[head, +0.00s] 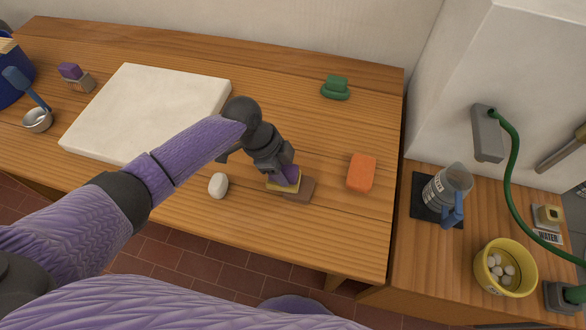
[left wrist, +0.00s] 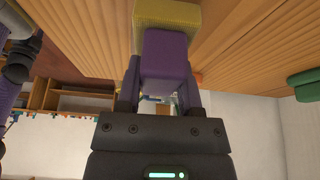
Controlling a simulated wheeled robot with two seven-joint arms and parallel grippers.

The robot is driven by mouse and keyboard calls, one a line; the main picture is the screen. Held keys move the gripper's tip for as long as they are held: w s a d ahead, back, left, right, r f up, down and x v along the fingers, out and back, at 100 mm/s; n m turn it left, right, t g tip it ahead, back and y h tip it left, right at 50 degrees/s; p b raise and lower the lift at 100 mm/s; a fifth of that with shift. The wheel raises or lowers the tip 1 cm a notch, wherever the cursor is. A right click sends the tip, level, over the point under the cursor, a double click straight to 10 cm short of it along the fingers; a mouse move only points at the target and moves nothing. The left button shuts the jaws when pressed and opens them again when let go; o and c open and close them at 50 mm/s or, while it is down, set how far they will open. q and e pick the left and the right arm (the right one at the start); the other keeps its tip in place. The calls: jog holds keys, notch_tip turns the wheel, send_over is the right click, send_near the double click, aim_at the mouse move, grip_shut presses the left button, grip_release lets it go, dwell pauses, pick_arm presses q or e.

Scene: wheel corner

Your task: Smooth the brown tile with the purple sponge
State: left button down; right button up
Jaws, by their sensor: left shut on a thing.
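My left gripper (head: 284,168) is shut on the purple sponge (head: 289,177), a purple block with a yellow pad (head: 281,187) under it. In the left wrist view the sponge (left wrist: 166,58) sits between the two fingers, its yellow pad (left wrist: 165,16) at the far end. The brown tile (head: 303,191) lies flat on the wooden table near its front edge. The sponge is over the tile's left part and hides some of it. I cannot tell whether pad and tile touch. My right gripper is not in view.
An orange block (head: 361,172) lies right of the tile, a white rounded stone (head: 218,185) to its left. A large white slab (head: 140,110), a green object (head: 335,88) and a purple-topped block (head: 75,77) lie farther back. The table (head: 330,130) is clear behind the tile.

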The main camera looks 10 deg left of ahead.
pick_arm(q)
jog(key=shift+w+f+b, duration=0.3)
jog(key=shift+w+b, duration=0.3)
jog(key=shift+b, duration=0.2)
jog(key=shift+w+d+b, duration=0.1)
jog(key=shift+w+b, duration=0.4)
jog(key=shift+w, duration=0.05)
jog(key=shift+r, duration=0.15)
jog(key=shift+d+r, duration=0.1)
jog(key=shift+d, duration=0.4)
jog(key=shift+d+p, duration=0.4)
jog(key=shift+d, duration=0.65)
jog(key=shift+s+d, duration=0.15)
jog(key=shift+d, duration=1.7)
